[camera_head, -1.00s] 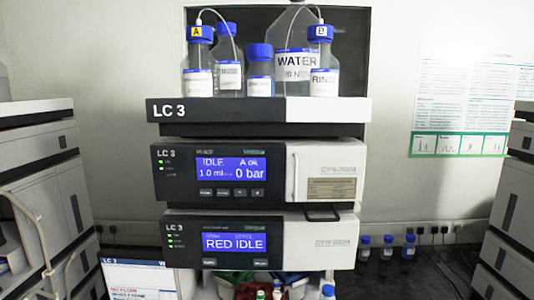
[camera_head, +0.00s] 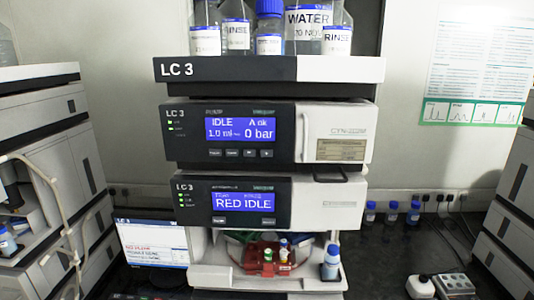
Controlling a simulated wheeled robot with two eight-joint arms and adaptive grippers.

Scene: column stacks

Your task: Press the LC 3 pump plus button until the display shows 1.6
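The LC 3 pump (camera_head: 270,135) is the module just under the top tray in the middle of the stack. Its blue display (camera_head: 240,130) reads IDLE, A ok, 1.0 ml and 0 bar. A row of small dark buttons (camera_head: 240,153) lies below the display. The two buttons at the right of the row carry small marks, too small to tell which is plus. Neither of my grippers shows in the head view.
Below the pump is a second module (camera_head: 235,202) reading RED IDLE. Bottles, including WATER (camera_head: 308,30), stand on the top tray (camera_head: 225,69). A red vial rack (camera_head: 265,262) and a small monitor (camera_head: 152,243) are lower down. Other stacks flank both sides.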

